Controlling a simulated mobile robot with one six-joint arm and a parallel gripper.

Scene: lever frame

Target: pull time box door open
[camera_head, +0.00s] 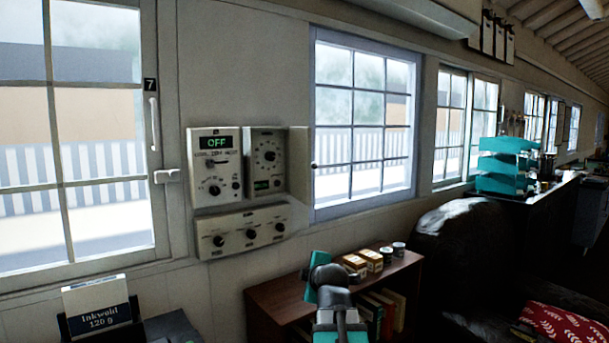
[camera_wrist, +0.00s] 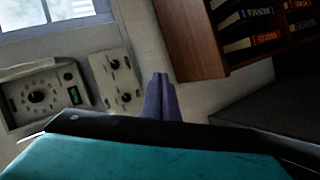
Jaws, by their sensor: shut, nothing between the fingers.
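The time box (camera_head: 265,150) is a grey wall box with a round dial and a small green display, right of the box reading OFF. A pale panel (camera_head: 298,165) stands out from the wall at its right edge, looking like its door swung open. In the wrist view the time box (camera_wrist: 38,97) lies at the left, tilted, its dial face uncovered, with a pale flap (camera_wrist: 35,69) along its upper edge. My gripper (camera_wrist: 161,78) is shut and empty, to the right of the box and apart from it. In the head view my arm is low, in front of the shelf.
The OFF box (camera_head: 214,165) and a panel of knobs (camera_head: 241,231) adjoin the time box. A brown shelf (camera_head: 280,293) with books and small tins stands below. A dark armchair (camera_head: 450,245) is at the right. Windows flank the boxes.

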